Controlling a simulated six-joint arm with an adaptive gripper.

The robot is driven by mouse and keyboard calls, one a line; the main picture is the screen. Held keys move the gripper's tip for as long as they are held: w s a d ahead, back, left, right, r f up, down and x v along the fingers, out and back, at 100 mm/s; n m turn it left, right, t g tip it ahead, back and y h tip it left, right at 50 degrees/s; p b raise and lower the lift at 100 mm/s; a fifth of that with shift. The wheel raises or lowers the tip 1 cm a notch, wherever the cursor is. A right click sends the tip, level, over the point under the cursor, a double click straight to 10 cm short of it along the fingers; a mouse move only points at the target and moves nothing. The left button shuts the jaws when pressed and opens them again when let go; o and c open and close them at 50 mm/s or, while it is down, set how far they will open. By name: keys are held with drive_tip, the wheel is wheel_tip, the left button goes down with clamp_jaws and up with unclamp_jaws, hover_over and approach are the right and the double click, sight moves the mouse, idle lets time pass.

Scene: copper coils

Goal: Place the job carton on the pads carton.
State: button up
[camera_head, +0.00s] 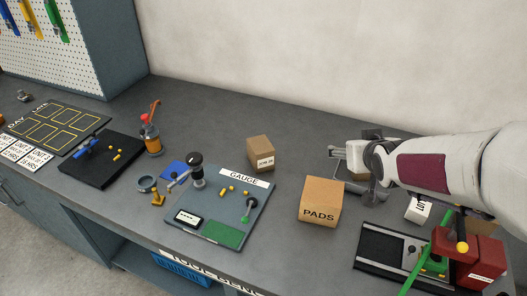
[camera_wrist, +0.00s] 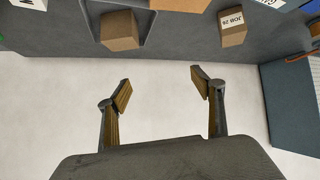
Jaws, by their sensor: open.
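The job carton (camera_head: 261,149), a small brown box with a white label, stands on the bench behind the gauge board. It also shows in the wrist view (camera_wrist: 233,34), at the top right. The pads carton (camera_head: 320,192), a larger tan box marked PADS, stands nearer the front, with a clear top. Only a strip of it shows at the top of the wrist view (camera_wrist: 180,4). My gripper (camera_head: 342,157) is open and empty, to the right of the job carton and behind the pads carton. Its spread fingers (camera_wrist: 161,89) touch nothing in the wrist view.
The gauge board (camera_head: 244,215) holds small parts and a raised tool. A white box (camera_head: 418,211) and a dark fixture (camera_head: 390,248) are at the right. The wall rises behind.

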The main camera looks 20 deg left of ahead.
drive_tip(key=w+a+f+n+y, duration=0.1)
drive_tip(key=w+a+f, duration=0.15)
drive_tip(key=a, duration=0.35)
drive_tip(key=w+a+f+n+y, duration=0.1)
drive_tip(key=w+a+f+y, duration=0.1)
drive_tip(key=a+f, duration=0.25)
drive_tip(key=n+y, duration=0.2)
approach(266, 155)
drive_tip(key=x, duration=0.4)
drive_tip(key=shift+w+d, duration=0.1)
drive_tip(key=shift+w, duration=0.55)
drive_tip(key=shift+w+a+f+t+y, duration=0.15)
drive_tip(key=shift+a+f+y, duration=0.25)
drive_tip(key=shift+w+a+f+t+y, duration=0.15)
drive_tip(key=shift+w+a+f+y, duration=0.05)
drive_tip(key=shift+a+f+y, duration=0.25)
drive_tip(key=shift+x, duration=1.25)
drive_tip(key=shift+w+a, duration=0.1)
drive_tip(key=shift+w, duration=0.05)
drive_tip(key=shift+x, duration=2.4)
drive_tip(key=shift+r, duration=0.1)
drive_tip(key=c, duration=1.5)
